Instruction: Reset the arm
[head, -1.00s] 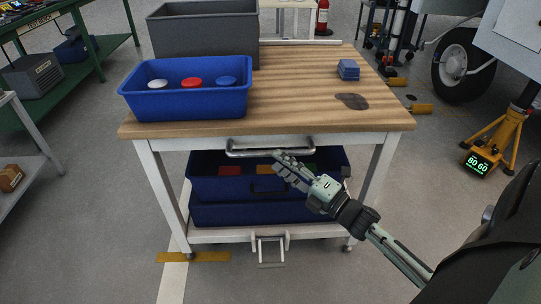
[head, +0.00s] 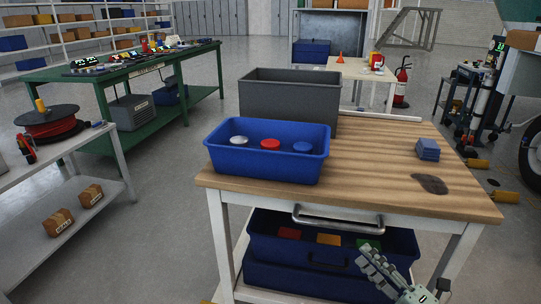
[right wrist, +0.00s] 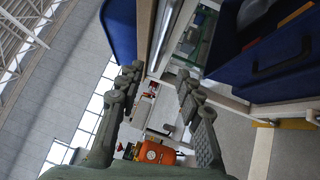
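My right gripper (head: 368,262) shows at the bottom of the head view, in front of the cart's lower blue bins and below right of the metal handle (head: 338,222). In the right wrist view its two fingers (right wrist: 160,76) stand apart with nothing between them, so it is open and empty. The handle (right wrist: 163,35) lies beyond the fingertips there. The wood-topped cart (head: 375,165) stands ahead of the arm. Most of my right arm is out of the head view. My left gripper is not in view.
On the cart stand a blue bin (head: 265,168) with white, red and blue round items, a grey bin (head: 290,92), blue blocks (head: 428,149) and a dark patch (head: 431,184). A lower blue bin (head: 262,246) sits underneath. Open floor (head: 165,235) lies left of the cart.

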